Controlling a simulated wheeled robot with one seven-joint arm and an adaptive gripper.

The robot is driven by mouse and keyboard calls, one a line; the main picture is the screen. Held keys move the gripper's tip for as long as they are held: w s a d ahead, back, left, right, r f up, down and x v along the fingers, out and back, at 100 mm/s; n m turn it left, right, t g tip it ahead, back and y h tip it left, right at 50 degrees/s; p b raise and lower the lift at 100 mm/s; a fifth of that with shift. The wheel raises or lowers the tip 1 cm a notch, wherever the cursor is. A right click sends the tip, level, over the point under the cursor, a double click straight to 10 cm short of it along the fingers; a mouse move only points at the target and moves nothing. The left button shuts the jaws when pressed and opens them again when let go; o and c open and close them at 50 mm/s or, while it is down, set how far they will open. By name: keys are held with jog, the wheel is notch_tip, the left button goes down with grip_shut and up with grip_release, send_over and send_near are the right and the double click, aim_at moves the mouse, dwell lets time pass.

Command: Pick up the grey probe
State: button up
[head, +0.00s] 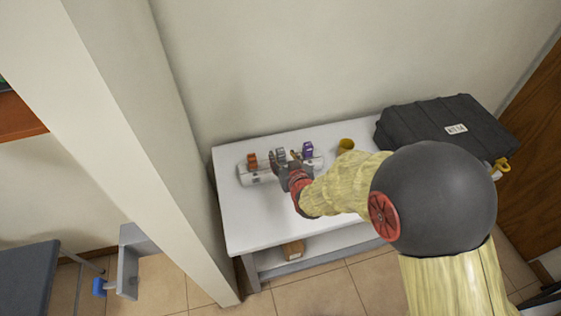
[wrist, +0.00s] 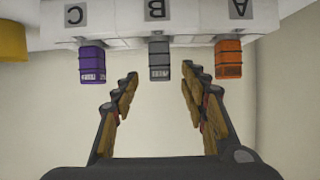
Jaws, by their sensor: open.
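The grey probe (wrist: 159,61) hangs from the middle slot, marked B, of a white holder (wrist: 190,27) in the wrist view. In the head view the grey probe (head: 280,153) sits on the holder (head: 245,179) on the white table. My gripper (wrist: 159,80) is open, with one finger on each side of the grey probe's line and the probe's end near the fingertips. In the head view my gripper (head: 287,160) is at the holder and partly covers it.
A purple probe (wrist: 92,64) at C and an orange probe (wrist: 228,59) at A flank the grey one closely. A yellow cup (head: 346,145) and a black case (head: 420,128) stand to the right on the white table (head: 236,220). A wall pillar (head: 150,150) is at left.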

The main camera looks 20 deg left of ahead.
jog(key=shift+x, duration=1)
jog(key=c, duration=0.4)
jog(key=c, duration=0.7)
jog(key=shift+r, duration=0.1)
grip_shut()
